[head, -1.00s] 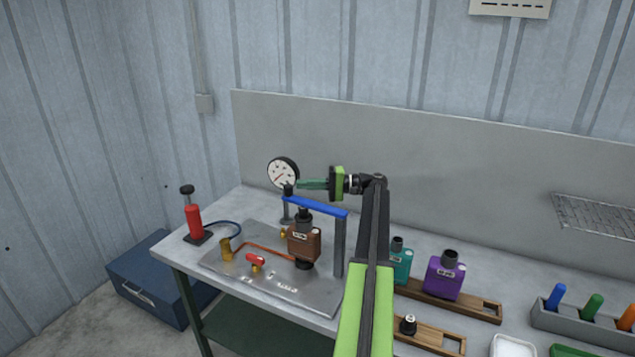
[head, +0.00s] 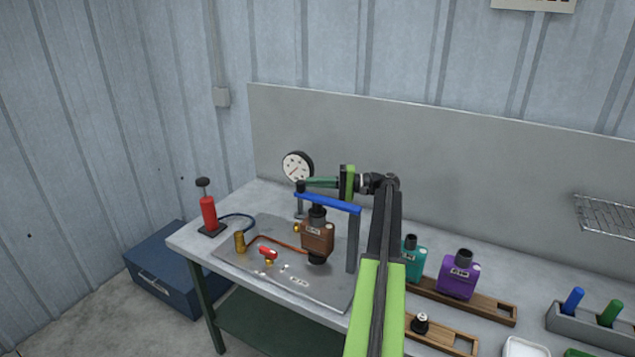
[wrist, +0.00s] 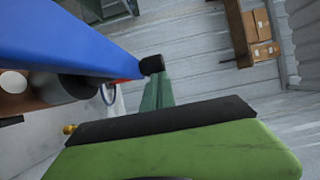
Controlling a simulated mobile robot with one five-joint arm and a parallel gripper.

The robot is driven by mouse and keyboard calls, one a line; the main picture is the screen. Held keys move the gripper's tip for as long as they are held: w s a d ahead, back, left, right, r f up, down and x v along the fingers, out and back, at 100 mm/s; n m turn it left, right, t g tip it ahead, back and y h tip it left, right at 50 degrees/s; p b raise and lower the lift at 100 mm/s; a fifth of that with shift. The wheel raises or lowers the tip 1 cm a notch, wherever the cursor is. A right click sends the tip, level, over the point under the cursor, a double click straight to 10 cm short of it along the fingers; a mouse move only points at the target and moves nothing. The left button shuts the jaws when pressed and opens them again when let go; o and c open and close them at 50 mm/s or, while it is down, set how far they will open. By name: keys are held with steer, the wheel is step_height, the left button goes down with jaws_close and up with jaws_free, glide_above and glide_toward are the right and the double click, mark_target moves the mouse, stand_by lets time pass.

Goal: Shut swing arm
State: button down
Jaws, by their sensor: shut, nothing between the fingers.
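The blue swing arm (head: 328,203) lies as a bar from the grey post (head: 353,243) at its right to a short post (head: 299,207) at its left. It passes over the top of the brown muffler (head: 318,238). A black knob (head: 301,187) stands at its left end. My gripper (head: 309,182) is shut and empty, close behind the bar's left end. In the wrist view the swing arm (wrist: 60,40) fills the upper left, with the black knob (wrist: 151,65) right by my green fingertips (wrist: 157,90). I cannot tell whether they touch.
A pressure gauge (head: 297,166) stands just behind my fingertips. A red hand pump (head: 208,213) is at the bench's left end. Teal (head: 413,262) and purple (head: 459,276) mufflers stand on a wooden rack to the right. The metal back panel (head: 430,150) rises behind.

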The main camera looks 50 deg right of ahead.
steer(key=s+d, duration=0.7)
steer(key=d, duration=0.4)
steer(key=shift+s, duration=0.15)
steer(key=shift+r, duration=0.1)
